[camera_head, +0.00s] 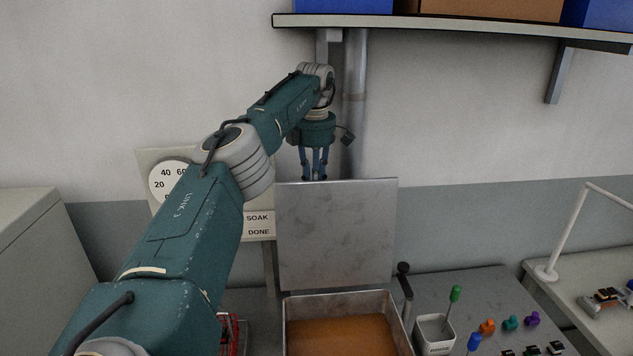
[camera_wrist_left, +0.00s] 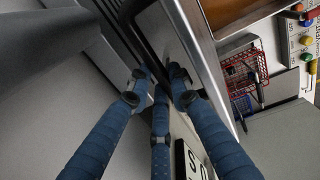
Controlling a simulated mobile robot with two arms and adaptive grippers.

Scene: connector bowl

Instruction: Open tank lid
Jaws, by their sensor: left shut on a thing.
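The tank lid (camera_head: 337,240) is a grey metal panel standing upright at the back of the open tank (camera_head: 390,303), which holds brown-orange liquid. My left gripper (camera_head: 315,178) is at the lid's top edge, left of its middle, with its fingers pointing down. In the left wrist view, the blue fingers of my left gripper (camera_wrist_left: 158,82) close in at the edge of the lid (camera_wrist_left: 195,48). They are shut on the lid's edge side; the exact contact is partly hidden by the fingers. My right gripper is not in view.
A dial panel (camera_head: 168,182) and a SOAK/DONE sign (camera_head: 258,225) are behind my left arm. A wall shelf (camera_head: 460,30) hangs above. A red basket (camera_wrist_left: 243,72) is beside the tank. A grey cup (camera_head: 434,337) with tools and coloured connectors stands to the right.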

